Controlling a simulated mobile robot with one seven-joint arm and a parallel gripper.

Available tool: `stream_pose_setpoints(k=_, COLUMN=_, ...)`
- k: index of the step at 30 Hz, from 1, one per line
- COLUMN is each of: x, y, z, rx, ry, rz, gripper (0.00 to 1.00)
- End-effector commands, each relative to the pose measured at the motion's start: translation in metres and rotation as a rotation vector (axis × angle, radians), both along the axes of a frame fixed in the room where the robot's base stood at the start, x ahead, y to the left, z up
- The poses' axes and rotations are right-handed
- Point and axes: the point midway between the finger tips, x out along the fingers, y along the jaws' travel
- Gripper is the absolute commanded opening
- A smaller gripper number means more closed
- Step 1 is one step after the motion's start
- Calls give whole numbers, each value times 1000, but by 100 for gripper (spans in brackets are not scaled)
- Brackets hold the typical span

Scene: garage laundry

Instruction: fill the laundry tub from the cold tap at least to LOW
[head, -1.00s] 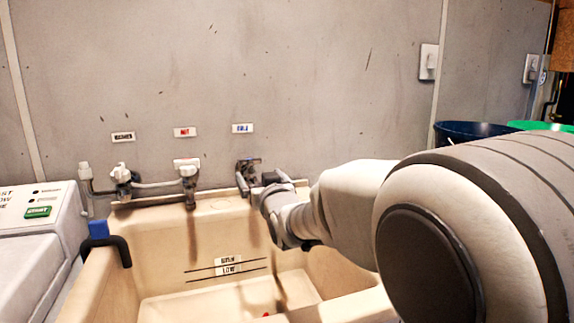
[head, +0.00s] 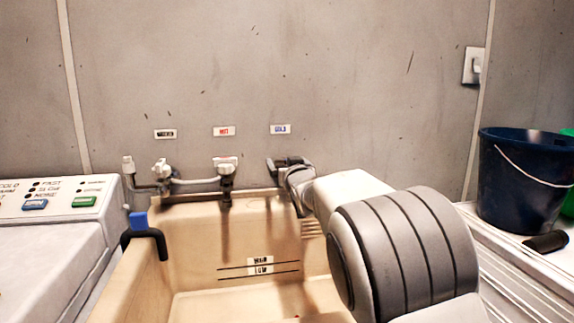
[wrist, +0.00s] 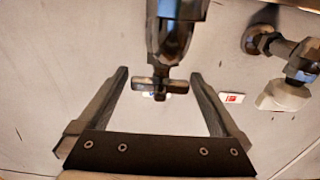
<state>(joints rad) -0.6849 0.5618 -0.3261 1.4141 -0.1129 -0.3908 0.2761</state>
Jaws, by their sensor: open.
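The cold tap is dark metal under the blue COLD label (head: 280,129), mostly hidden by my gripper (head: 288,166) in the head view. In the wrist view the cold tap's cross handle (wrist: 160,87) lies between the two fingers of my gripper (wrist: 160,74). The gripper is open, with a gap visible on each side of the handle. The beige laundry tub (head: 135,275) is below the taps. Its back wall carries a label (head: 260,266) with two dark level lines, the lower one LOW. I see no water or stream; the tub's floor is partly cut off.
The hot tap (head: 227,170), with a white handle, is left of the cold tap; a washer tap (head: 160,170) is farther left. A dark hose with a blue clip (head: 139,221) hooks over the tub's left rim. A washing machine (head: 50,240) stands left, a blue bucket (head: 525,190) right.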

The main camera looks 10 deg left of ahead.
Motion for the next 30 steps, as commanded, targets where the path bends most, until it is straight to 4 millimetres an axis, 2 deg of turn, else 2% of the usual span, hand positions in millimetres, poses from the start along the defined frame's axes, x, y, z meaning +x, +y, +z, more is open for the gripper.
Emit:
stream_pose_setpoints(k=8, x=1, y=1, z=0, rx=0, ry=0, rz=0, gripper=100)
stream_pose_setpoints(k=11, x=1, y=1, z=0, rx=0, ry=0, rz=0, gripper=86)
stream_pose_setpoints(k=18, x=1, y=0, z=0, rx=0, ry=0, rz=0, gripper=42)
stream_pose_setpoints(k=21, x=1, y=0, z=0, rx=0, ry=0, rz=0, gripper=27)
stream_pose_setpoints(k=30, x=1, y=-1, z=3, rx=0, ry=1, rz=24, gripper=27)
